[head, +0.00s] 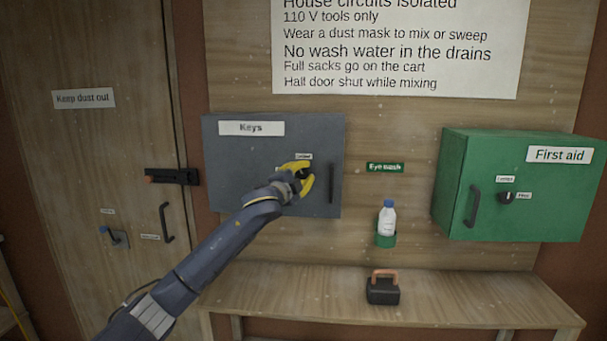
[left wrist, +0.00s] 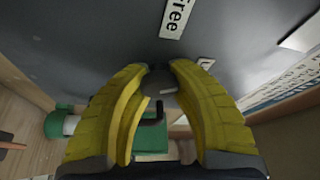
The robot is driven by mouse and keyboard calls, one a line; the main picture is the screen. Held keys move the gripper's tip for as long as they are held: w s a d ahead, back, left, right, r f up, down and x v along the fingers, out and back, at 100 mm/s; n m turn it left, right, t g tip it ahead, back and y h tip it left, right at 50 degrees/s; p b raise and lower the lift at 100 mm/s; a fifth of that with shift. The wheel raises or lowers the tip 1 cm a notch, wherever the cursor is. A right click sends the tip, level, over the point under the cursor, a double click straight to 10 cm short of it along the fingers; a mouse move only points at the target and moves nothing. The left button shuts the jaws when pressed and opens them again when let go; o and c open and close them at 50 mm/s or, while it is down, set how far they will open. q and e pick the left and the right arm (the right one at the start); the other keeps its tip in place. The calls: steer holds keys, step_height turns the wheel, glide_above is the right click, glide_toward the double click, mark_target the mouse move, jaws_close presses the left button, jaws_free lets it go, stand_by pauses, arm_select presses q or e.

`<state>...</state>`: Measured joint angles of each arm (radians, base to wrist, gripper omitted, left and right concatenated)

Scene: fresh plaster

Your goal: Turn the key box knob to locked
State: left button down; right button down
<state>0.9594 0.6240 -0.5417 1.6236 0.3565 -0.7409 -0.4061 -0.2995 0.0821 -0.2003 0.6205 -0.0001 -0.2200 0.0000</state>
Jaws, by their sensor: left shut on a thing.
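The grey key box (head: 240,165) with a "Keys" label hangs on the wood panel at the centre-left of the head view. My left gripper (head: 303,175) is at the right part of its door, with its yellow fingers shut around the dark knob (head: 303,173). In the left wrist view the fingers (left wrist: 160,75) close on the rounded knob (left wrist: 158,84), partly hidden between them. A "Free" label (left wrist: 177,17) shows beside it there. In the head view a small label (head: 303,156) sits just above the knob. The knob's pointer direction is unclear. My right gripper is not in view.
The box's door handle (head: 331,184) is just right of the gripper. A green first aid box (head: 510,190) hangs at right, an eye wash bottle (head: 387,220) between. A bench (head: 440,297) below carries a black padlock-like block (head: 382,291). A door (head: 85,150) stands at left.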

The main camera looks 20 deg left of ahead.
arm_select(q)
steer(key=shift+d+r, duration=0.1)
steer(key=shift+d, duration=0.15)
stand_by(0.3)
steer(key=c, duration=1.3)
jaws_free()
steer(key=shift+d, duration=0.1)
steer(key=o, duration=0.4)
steer(key=shift+c, duration=0.2)
steer(key=shift+s+a, duration=0.25)
steer(key=shift+a, duration=0.05)
steer(key=s+a+f, duration=0.1)
steer(key=s, duration=1)
steer(key=shift+s+f, duration=0.2)
steer(key=shift+f, duration=0.05)
